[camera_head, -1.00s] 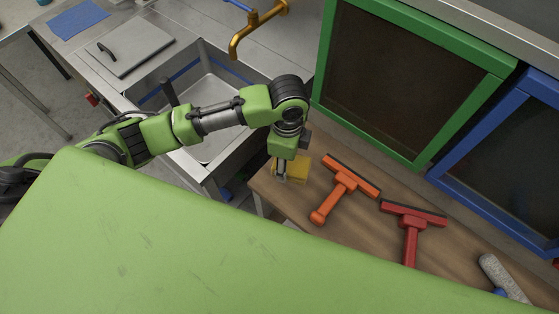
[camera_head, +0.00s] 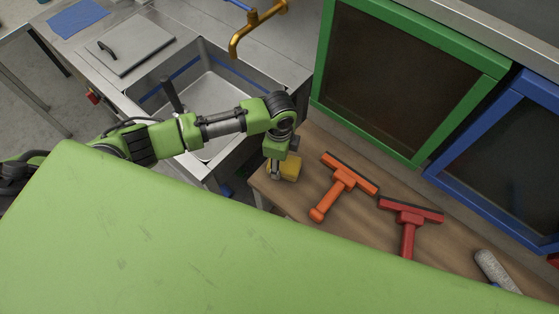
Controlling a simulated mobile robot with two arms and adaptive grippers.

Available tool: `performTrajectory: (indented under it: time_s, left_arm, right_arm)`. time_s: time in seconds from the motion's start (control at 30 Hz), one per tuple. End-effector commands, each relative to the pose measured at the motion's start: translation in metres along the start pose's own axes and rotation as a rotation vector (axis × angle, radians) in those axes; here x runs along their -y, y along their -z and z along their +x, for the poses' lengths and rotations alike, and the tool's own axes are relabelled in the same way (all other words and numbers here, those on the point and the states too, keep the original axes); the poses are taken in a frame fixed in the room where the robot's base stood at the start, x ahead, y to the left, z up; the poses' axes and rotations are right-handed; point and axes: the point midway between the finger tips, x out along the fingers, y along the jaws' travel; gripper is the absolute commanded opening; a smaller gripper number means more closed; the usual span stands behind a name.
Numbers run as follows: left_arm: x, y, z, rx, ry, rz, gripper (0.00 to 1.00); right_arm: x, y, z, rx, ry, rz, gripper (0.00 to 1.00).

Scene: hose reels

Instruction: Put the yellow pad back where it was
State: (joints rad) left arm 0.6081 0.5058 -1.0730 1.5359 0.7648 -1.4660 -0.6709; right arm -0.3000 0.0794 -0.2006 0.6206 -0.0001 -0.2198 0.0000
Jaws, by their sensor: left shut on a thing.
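The yellow pad (camera_head: 289,168) is at the left end of the wooden worktop (camera_head: 307,152), just left of the orange squeegee. My left gripper (camera_head: 277,172) points down at the pad's left side and is shut on it. The gripper and wrist hide part of the pad. I cannot tell whether the pad touches the wood or is held slightly above it. My right gripper is not in view.
An orange squeegee (camera_head: 341,188) and a red squeegee (camera_head: 409,222) lie right of the pad. A grey roller (camera_head: 495,270) is farther right. A steel sink (camera_head: 205,90) with a brass tap (camera_head: 250,35) is at left. Green (camera_head: 417,70) and blue (camera_head: 490,150) frames stand behind.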

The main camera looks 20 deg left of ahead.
Motion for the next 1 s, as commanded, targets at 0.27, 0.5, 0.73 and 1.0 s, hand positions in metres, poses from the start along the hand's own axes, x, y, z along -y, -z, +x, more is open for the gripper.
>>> performTrajectory:
  time_s: [0.27, 0.5, 0.73, 1.0]
  left_arm:
    - [0.000, 0.000, 0.002, 0.000, 0.000, 0.000, 0.62]
    - [0.000, 0.000, 0.000, 0.000, 0.000, 0.000, 0.62]
    - [0.001, 0.000, -0.030, -0.001, 0.003, 0.001, 0.62]
    - [0.001, 0.001, -0.088, -0.002, 0.003, 0.001, 0.62]
  right_arm:
    - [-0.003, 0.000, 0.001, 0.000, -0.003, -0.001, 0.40]
    - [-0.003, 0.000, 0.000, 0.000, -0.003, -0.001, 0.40]
    - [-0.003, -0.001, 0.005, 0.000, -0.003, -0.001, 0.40]
    - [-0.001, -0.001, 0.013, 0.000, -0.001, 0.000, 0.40]
